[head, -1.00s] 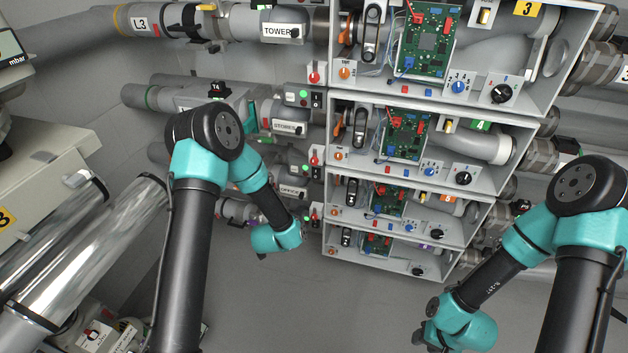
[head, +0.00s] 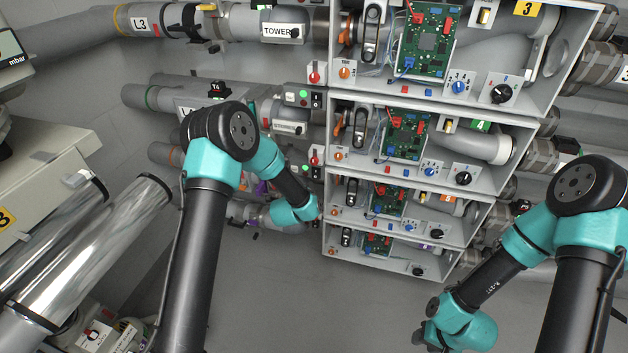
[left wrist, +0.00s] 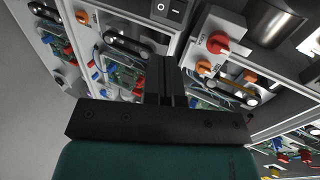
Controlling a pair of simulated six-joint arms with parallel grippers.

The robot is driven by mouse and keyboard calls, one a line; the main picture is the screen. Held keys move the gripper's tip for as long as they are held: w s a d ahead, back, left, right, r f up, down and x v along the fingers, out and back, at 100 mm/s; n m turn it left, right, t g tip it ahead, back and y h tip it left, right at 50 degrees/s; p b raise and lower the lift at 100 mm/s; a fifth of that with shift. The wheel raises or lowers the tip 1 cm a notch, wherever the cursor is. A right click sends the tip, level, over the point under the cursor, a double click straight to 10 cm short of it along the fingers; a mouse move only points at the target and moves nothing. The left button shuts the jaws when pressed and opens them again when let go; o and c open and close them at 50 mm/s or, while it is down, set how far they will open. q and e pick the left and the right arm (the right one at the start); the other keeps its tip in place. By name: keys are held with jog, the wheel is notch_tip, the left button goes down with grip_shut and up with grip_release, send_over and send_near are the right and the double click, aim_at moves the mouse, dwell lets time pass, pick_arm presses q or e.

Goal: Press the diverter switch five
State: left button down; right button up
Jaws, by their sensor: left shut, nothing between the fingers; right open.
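The third compartment down (head: 478,212) of the grey rack holds a green board, small knobs and a small switch box (head: 422,197). In the left wrist view my left gripper (left wrist: 166,75) is shut and empty, in front of the panels. A black rocker switch (left wrist: 168,10) is beyond its tips. My right gripper (head: 418,337) is open, low at the right, away from the rack.
A red knob (left wrist: 218,43) is right of the left fingertips. Compartments marked 3 (head: 527,8) and 4 (head: 480,126) are above. Grey pipes (head: 150,98) run left of the rack. Shiny tubes (head: 110,245) stand at the left. The space below the rack is clear.

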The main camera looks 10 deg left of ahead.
aim_at(316, 177)
pick_arm(q)
jog(key=shift+w+f, duration=0.1)
jog(key=shift+w, duration=0.05)
jog(key=x, duration=1.3)
jog(key=shift+w+f, duration=0.1)
jog(key=shift+w, duration=0.2)
jog(key=shift+d, duration=0.1)
